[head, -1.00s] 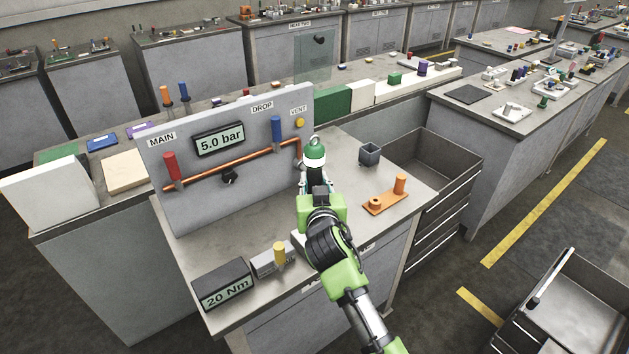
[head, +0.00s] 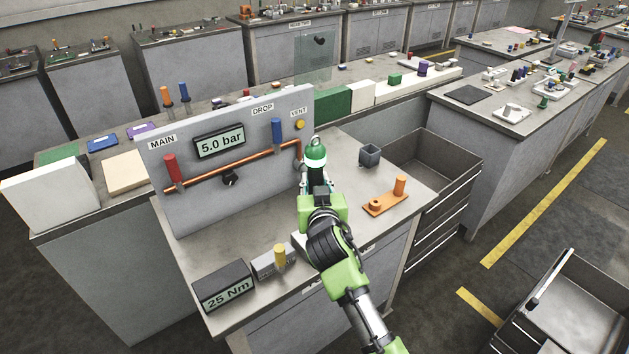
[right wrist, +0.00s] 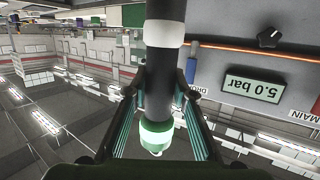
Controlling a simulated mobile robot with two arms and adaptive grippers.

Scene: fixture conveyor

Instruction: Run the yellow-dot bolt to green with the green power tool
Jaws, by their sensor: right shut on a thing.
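The green power tool (head: 316,150) stands upright in my right gripper (head: 317,183), with a dark green top and a pale green band below it. In the right wrist view the tool's dark body (right wrist: 164,75) passes between the fingers of my right gripper (right wrist: 165,100), and its ring (right wrist: 156,134) glows green. The readout box (head: 223,287) at the bench's front left shows 25 Nm. I cannot see the yellow-dot bolt or the tool's tip; my right arm hides part of a white block (head: 298,241) on the bench. My left gripper is not in view.
A grey panel (head: 200,205) with a 5.0 bar display and copper pipe stands left of the tool. A yellow-handled piece (head: 280,256) stands by a grey block. A grey cup (head: 369,155) and an orange bracket (head: 377,210) are to the right.

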